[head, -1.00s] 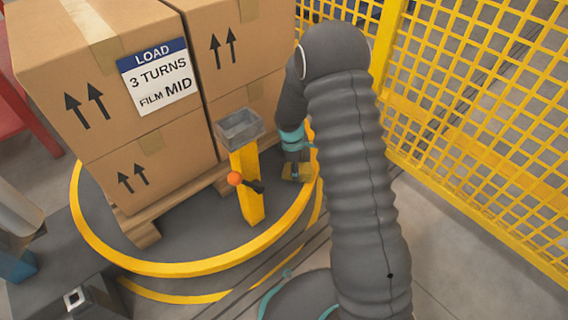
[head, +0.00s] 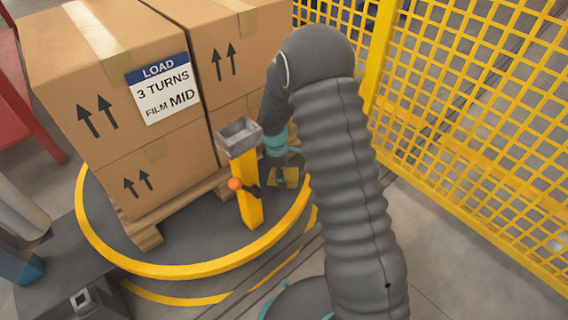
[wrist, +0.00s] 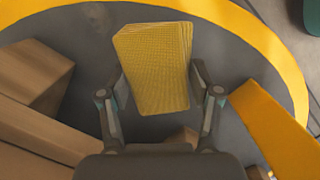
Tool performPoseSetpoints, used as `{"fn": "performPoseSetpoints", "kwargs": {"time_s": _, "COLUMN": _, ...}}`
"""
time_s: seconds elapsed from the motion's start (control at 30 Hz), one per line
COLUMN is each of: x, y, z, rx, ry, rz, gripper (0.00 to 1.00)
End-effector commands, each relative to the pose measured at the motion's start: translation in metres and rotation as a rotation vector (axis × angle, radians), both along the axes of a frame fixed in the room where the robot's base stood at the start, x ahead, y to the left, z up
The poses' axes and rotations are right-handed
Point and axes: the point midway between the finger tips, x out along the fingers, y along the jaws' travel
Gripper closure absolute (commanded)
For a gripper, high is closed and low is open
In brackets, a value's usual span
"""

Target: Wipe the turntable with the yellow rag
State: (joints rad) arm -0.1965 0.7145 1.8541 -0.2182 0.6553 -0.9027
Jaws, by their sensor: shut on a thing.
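The yellow rag (wrist: 153,68) is a folded, textured block between the two fingers of my gripper (wrist: 158,95) in the wrist view. My gripper is shut on it. In the head view the rag (head: 285,178) shows small below my gripper (head: 282,166), over the right part of the turntable. The turntable (head: 185,235) is a dark grey disc with a yellow rim; its grey surface (wrist: 220,50) and rim also show in the wrist view. I cannot tell whether the rag touches the surface. My arm hides part of the turntable's right side.
Stacked cartons (head: 150,110) stand on a wooden pallet (head: 150,236) on the turntable. A yellow post (head: 248,190) with a grey tray (head: 239,136) on top and an orange knob (head: 235,184) stands close left of my gripper. A yellow mesh fence (head: 470,110) is at the right.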

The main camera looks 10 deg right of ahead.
Motion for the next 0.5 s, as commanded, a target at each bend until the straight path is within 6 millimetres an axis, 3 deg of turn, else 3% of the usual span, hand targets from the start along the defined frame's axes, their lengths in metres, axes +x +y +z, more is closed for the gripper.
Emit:
{"fn": "performPoseSetpoints", "kwargs": {"time_s": 0.3, "x": 0.0, "y": -0.003, "z": 0.032, "rx": 0.0, "ry": 0.0, "rz": -0.005, "gripper": 0.69}}
{"fn": "performPoseSetpoints", "kwargs": {"time_s": 0.5, "x": 0.0, "y": -0.004, "z": 0.036, "rx": 0.0, "ry": 0.001, "rz": -0.007, "gripper": 0.69}}
